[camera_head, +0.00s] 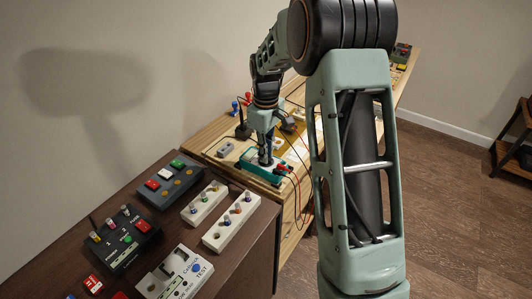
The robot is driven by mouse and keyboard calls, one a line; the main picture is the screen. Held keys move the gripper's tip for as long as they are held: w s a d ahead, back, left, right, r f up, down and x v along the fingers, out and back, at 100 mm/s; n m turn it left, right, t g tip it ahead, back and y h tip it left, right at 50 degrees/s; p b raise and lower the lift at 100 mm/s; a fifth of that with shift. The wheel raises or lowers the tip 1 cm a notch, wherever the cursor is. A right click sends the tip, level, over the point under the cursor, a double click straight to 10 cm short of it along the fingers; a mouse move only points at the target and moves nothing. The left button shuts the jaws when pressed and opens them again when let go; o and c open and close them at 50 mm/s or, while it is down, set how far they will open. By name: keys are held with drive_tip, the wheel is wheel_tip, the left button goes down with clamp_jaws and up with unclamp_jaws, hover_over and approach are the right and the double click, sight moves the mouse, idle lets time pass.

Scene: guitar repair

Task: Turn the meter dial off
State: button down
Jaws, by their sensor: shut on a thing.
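The meter (262,174), a teal-edged box with a pale face, lies on the light wooden bench, left of my large arm link. Red and black leads run from its right side. My gripper (265,158) points down onto the middle of the meter's face, its fingers closed there. The meter dial is hidden beneath and between the fingers, so its setting cannot be read. The gripper is small and dark in this view.
A dark table (228,270) in front holds a white tester (176,275), a black box (122,239), a grey box (171,182) and two white strips with knobs. A small grey block (226,149) lies left of the meter. Open floor is on the right.

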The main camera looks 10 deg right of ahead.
drive_tip(key=c, duration=2)
unclamp_jaws()
drive_tip(key=shift+c, duration=0.2)
wheel_tip(320, 180, up, 12)
